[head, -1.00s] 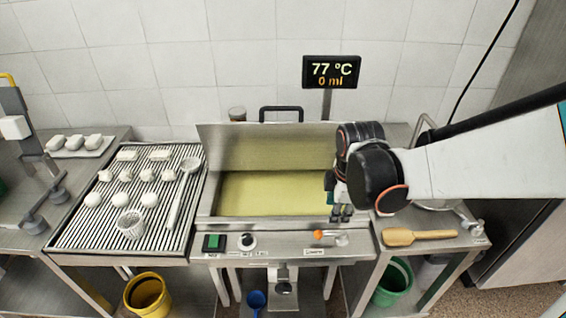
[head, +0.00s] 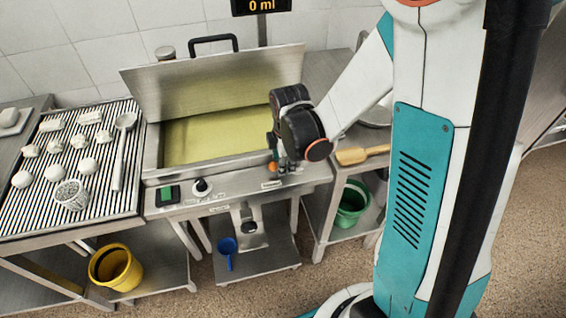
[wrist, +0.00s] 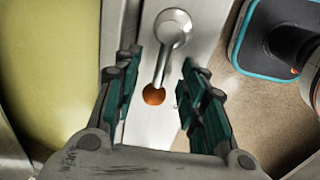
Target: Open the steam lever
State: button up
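The steam lever (wrist: 161,62) is a silver lever with a round pivot and an orange ball knob (wrist: 154,95). In the wrist view it lies between the two spread fingers of my gripper (wrist: 160,60), with a gap on each side. The knob sits nearer the palm and the pivot lies near the fingertips. In the head view my gripper (head: 284,167) points down at the right end of the vat's front panel. The orange knob (head: 272,168) shows just left of the fingers; the rest of the lever is mostly hidden there.
The vat (head: 152,160) of yellow liquid stands behind the panel, its lid (head: 215,80) raised. A black knob (head: 202,186) and a green switch (head: 168,195) are left on the panel. A wooden paddle (head: 362,154) lies to the right. A slatted draining table (head: 20,222) is at left.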

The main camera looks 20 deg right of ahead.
jog(key=shift+f, duration=0.35)
jog(key=shift+c, duration=0.5)
jog(key=shift+d, duration=0.1)
grip_shut()
